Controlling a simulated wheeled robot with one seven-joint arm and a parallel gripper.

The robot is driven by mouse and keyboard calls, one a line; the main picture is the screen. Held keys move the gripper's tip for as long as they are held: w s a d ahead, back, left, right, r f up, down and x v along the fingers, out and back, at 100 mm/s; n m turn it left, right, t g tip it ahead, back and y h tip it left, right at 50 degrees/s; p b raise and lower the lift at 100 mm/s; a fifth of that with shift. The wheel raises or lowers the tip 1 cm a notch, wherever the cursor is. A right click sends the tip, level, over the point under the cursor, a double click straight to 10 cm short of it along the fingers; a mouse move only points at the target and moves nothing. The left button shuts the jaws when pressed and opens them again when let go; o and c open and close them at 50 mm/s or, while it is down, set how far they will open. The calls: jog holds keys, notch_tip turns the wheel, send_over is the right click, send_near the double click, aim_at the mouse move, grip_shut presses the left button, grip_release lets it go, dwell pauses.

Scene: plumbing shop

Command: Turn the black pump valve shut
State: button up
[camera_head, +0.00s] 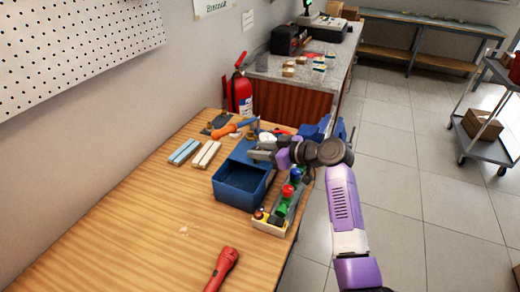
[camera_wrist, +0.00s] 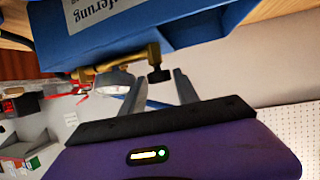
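In the wrist view, the black valve knob (camera_wrist: 159,76) sits at the end of a brass fitting (camera_wrist: 128,62) beside a blue surface. My gripper (camera_wrist: 160,84) is open. Its two grey fingers point toward the knob, one on either side, with a visible gap to each; whether the knob is deep between the tips I cannot tell. In the head view, my gripper (camera_head: 262,152) is over the far edge of the blue bin, and the knob is hidden there by my arm.
The blue bin (camera_head: 232,196) and a board with coloured knobs (camera_head: 270,222) stand on the wooden table (camera_head: 130,232) close to my arm. A red flashlight (camera_head: 224,264) lies in front. A fire extinguisher (camera_head: 240,94) stands behind.

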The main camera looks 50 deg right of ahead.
grip_shut()
